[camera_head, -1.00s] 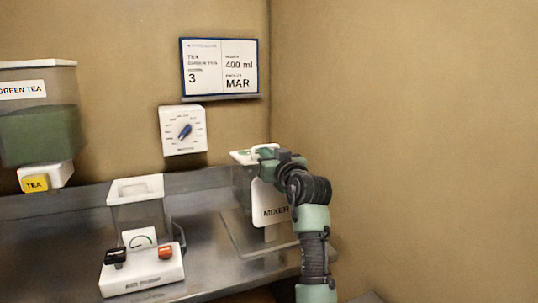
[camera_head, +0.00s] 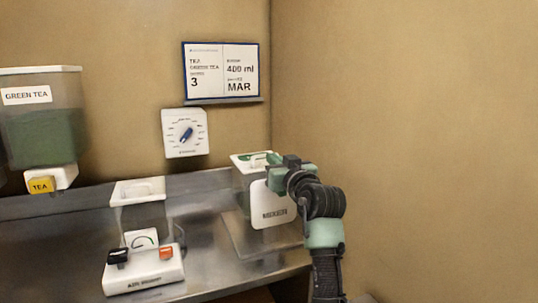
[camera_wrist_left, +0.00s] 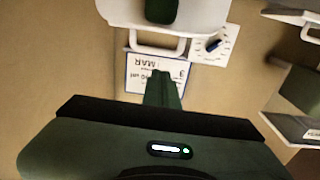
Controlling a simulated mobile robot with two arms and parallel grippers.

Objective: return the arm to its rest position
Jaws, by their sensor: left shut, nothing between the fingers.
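My left arm shows at the lower right of the head view. Its left gripper (camera_head: 276,172) is beside the right part of the white-rimmed mixer container (camera_head: 272,214), at about the height of its top. I cannot tell from the head view whether it touches the container. In the left wrist view the fingers (camera_wrist_left: 163,88) are together with nothing between them, and the white rim and handle (camera_wrist_left: 157,43) of a container are beyond them. My right gripper is in neither view.
A clear container (camera_head: 140,217) and a scale with black and orange buttons (camera_head: 145,275) stand on the metal counter (camera_head: 210,260). A green tea dispenser (camera_head: 42,120) is at the left. A dial (camera_head: 185,132) and a sign (camera_head: 221,70) are on the wall. The right side is open.

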